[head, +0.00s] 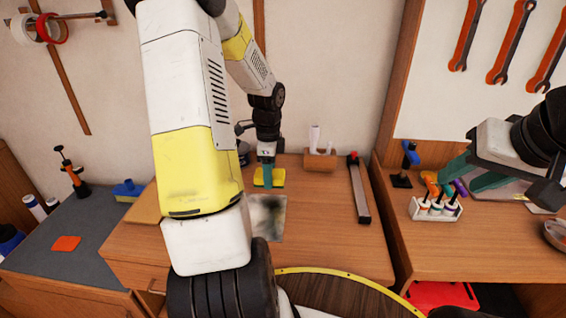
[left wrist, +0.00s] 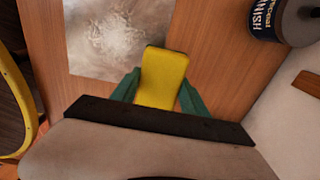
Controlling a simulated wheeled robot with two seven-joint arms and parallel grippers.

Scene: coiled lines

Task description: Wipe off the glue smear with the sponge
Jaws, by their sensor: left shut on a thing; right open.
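The sponge (head: 277,180) is a yellow block, shut between the teal fingers of my left gripper (head: 266,176). It also shows in the left wrist view (left wrist: 163,75), between both fingers of the gripper (left wrist: 158,92). The glue smear (left wrist: 105,28) is a pale, cloudy patch on a grey plate (left wrist: 76,62). In the head view the plate (head: 279,231) lies on the wooden desk, just in front of the sponge, with a dark, blurry patch on it. Whether the sponge touches the desk is unclear. My right gripper (head: 474,179) is open and empty at the right.
A dark can (left wrist: 283,20) stands beyond the sponge. A wooden holder with white rolls (head: 320,160) and a long metal bar tool (head: 360,190) are at the back. The desk front right of the plate is clear.

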